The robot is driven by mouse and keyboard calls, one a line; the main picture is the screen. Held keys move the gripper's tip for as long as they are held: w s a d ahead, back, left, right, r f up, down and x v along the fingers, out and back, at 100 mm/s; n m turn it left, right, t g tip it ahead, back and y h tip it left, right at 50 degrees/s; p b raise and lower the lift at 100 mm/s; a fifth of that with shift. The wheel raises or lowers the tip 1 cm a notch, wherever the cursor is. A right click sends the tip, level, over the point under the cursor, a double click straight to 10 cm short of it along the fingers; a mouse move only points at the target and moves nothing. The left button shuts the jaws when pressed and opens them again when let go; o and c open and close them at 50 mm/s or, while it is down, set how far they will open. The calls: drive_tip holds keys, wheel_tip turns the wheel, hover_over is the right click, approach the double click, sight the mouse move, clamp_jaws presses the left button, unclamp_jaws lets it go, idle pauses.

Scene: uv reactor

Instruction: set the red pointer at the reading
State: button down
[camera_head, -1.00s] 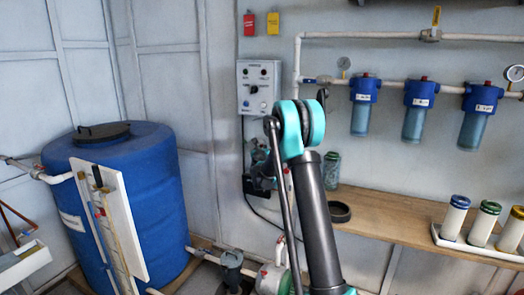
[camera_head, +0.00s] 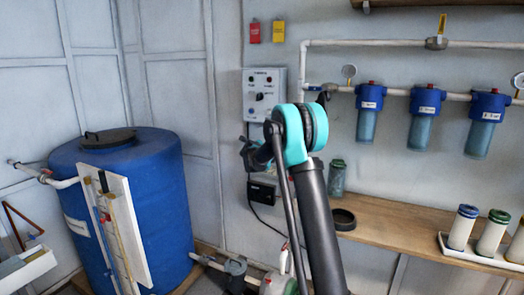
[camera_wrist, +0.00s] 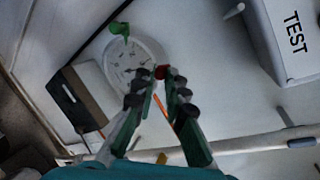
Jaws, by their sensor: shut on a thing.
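In the wrist view, a round white dial (camera_wrist: 125,62) with dark marks sits on a pale wall. A green marker (camera_wrist: 120,29) stands at its rim. The red pointer (camera_wrist: 162,72) shows as a small red end at the dial's edge, between my fingertips. My gripper (camera_wrist: 158,80) is shut on it, its dark-padded fingers close together and partly covering the dial's lower right. The exact reading is too small to tell. In the head view, my arm hides the dial and most of my gripper.
A control box (camera_head: 264,95) hangs on the wall above a black box (camera_head: 262,191). Blue filter housings (camera_head: 425,103) hang at right over a wooden bench (camera_head: 400,233). A blue tank (camera_head: 160,190) stands at left. A white box marked TEST (camera_wrist: 290,35) is near my gripper.

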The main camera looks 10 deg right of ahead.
drive_tip(key=shift+a, duration=0.2)
idle(0.4)
drive_tip(key=c, duration=1.5)
unclamp_jaws()
drive_tip(key=shift+w, duration=0.1)
drive_tip(key=shift+c, duration=0.2)
drive_tip(key=v, duration=1.2)
